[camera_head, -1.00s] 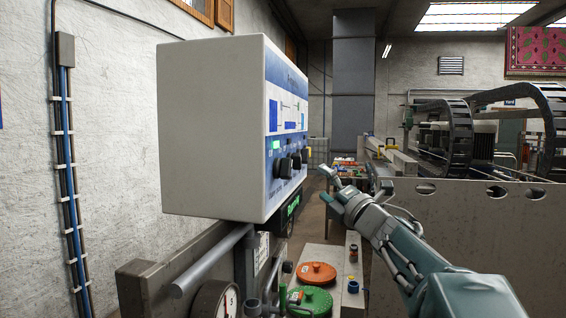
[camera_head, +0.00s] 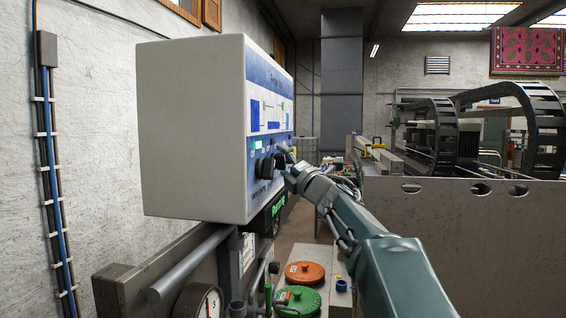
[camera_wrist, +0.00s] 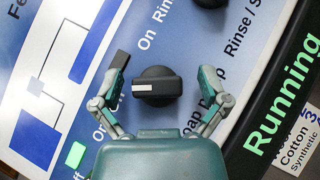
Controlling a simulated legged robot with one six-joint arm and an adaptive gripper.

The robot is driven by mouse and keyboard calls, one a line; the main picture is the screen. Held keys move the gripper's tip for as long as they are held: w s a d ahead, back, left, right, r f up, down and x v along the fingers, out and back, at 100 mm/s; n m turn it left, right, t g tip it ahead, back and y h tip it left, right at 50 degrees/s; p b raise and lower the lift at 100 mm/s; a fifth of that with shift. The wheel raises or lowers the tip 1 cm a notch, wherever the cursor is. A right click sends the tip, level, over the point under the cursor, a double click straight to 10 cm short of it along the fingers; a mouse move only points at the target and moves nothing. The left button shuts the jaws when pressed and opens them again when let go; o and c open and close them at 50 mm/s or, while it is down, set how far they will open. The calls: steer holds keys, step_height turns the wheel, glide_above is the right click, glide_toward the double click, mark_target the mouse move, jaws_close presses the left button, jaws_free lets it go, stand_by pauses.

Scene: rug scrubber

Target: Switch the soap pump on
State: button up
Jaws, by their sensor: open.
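The control box (camera_head: 190,130) hangs at the left in the head view, with black rotary knobs (camera_head: 266,168) on its front panel. My gripper (camera_head: 287,160) is at that panel, by the knobs. In the wrist view, my gripper (camera_wrist: 165,72) is open, one finger on each side of a black knob (camera_wrist: 157,88). A partly hidden label beside this knob appears to read "soap pump". The knob's handle lies across the picture, with its white mark toward the left. I cannot tell whether the fingers touch it. A lit green lamp (camera_wrist: 76,155) shows at lower left.
A second black knob (camera_wrist: 210,3) sits at the wrist view's top edge, near "Rinse" lettering. A green "Running" display (camera_wrist: 285,95) is at the right. Below the box are a pressure gauge (camera_head: 200,303), an orange lid (camera_head: 305,272) and a green lid (camera_head: 298,300).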

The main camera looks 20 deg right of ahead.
steer(key=shift+s, duration=0.1)
steer(key=c, duration=1.2)
steer(key=shift+o, duration=0.2)
steer(key=shift+m+h, duration=0.3)
steer(key=shift+f+m+g, duration=0.15)
steer(key=shift+m+g, duration=0.35)
steer(key=m+g+h, duration=0.1)
steer(key=m+g, duration=0.1)
steer(key=m, duration=0.1)
steer(key=shift+f+g+h, duration=0.1)
steer(key=shift+g+h, duration=0.3)
steer(key=shift+f+m+g, duration=0.1)
steer(key=shift+m+g, duration=1.9)
steer(key=shift+g, duration=0.3)
